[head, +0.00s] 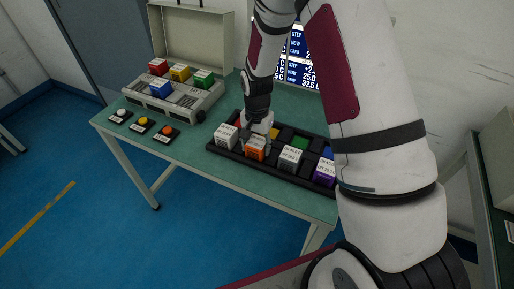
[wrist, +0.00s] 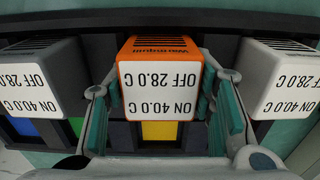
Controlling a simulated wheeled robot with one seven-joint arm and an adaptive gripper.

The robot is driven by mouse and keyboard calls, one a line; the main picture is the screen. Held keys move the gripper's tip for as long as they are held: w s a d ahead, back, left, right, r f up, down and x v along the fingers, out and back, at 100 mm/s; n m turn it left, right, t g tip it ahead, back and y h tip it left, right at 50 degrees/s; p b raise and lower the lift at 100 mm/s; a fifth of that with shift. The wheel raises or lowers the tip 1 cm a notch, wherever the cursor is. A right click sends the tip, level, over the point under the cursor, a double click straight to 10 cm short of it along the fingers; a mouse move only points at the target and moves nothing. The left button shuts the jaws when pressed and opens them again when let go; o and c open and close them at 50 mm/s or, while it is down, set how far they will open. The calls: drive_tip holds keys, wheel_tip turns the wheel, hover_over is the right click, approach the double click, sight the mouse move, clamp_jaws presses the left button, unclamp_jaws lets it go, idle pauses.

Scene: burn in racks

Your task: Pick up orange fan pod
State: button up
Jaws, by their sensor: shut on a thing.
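The orange fan pod (head: 255,148) is a small cube with an orange body and a white label, sitting in the black rack (head: 222,150) on the table. In the wrist view the orange fan pod (wrist: 160,78) is upright at the centre, its label reading upside down. My gripper (head: 259,133) is above and around it in the head view. In the wrist view my gripper (wrist: 161,108) has a finger on each side of the pod and is shut on it. The pod's lower part is hidden.
White-grey pods stand on both sides, left (wrist: 42,78) and right (wrist: 278,78) in the wrist view. A purple pod (head: 324,174) is at the rack's right. An open grey case (head: 195,108) with coloured blocks stands at the back left. Several buttons (head: 143,122) line the left edge.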

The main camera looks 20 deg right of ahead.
sight(257, 142)
wheel_tip(257, 142, up, 10)
idle(0.6)
idle(0.4)
